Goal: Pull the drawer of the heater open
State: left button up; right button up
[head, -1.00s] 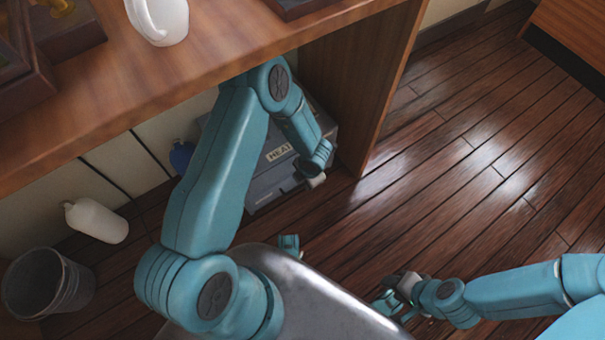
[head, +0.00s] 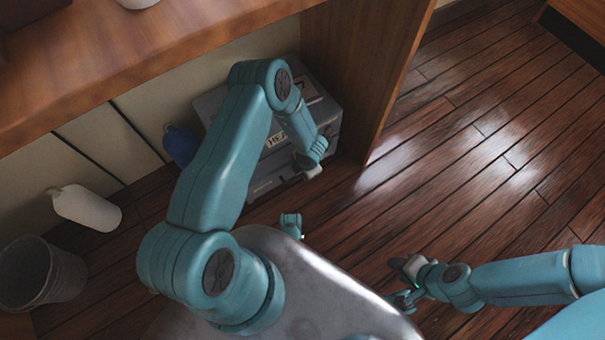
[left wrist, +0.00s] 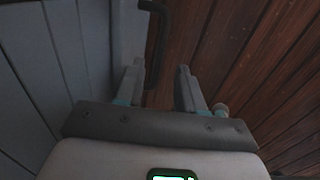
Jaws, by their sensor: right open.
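The heater (head: 258,188) is a grey box with a "HEAT" label, standing on the floor under the wooden counter. My left arm hides much of it in the head view. My left gripper (head: 312,172) is at its front right side. In the left wrist view the left gripper (left wrist: 158,88) is open and empty, its two fingers apart. A dark bar handle (left wrist: 157,45) on the grey-blue front lies just ahead of the fingertips, nearer the left finger. Contact with it cannot be made out. My right gripper (head: 404,284) is open and empty over the floor, away from the heater.
A wooden side panel (head: 372,75) stands right of the heater. A blue container (head: 180,145), a white bottle (head: 86,208) and a grey bucket (head: 40,275) are to the left. The plank floor (head: 470,170) at right is clear.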

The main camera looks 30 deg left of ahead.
pick_arm(q)
jog(key=shift+w+a+f+b, duration=0.1)
jog(key=shift+a+f+b, duration=0.1)
jog(key=shift+f, duration=0.45)
jog(key=shift+w+a+f+b, duration=0.1)
jog(key=shift+f+b, duration=0.1)
jog(key=shift+f, duration=0.45)
jog(key=shift+a+f+b, duration=0.1)
jog(key=shift+f+b, duration=0.1)
jog(key=shift+f, duration=0.45)
pick_arm(e)
jog(key=shift+w+d+f, duration=0.1)
jog(key=shift+d+f, duration=0.05)
jog(key=shift+f, duration=0.3)
jog(key=shift+w+d+f, duration=0.1)
jog(key=shift+f, duration=0.3)
pick_arm(q)
grip_shut()
jog(key=shift+d, duration=0.1)
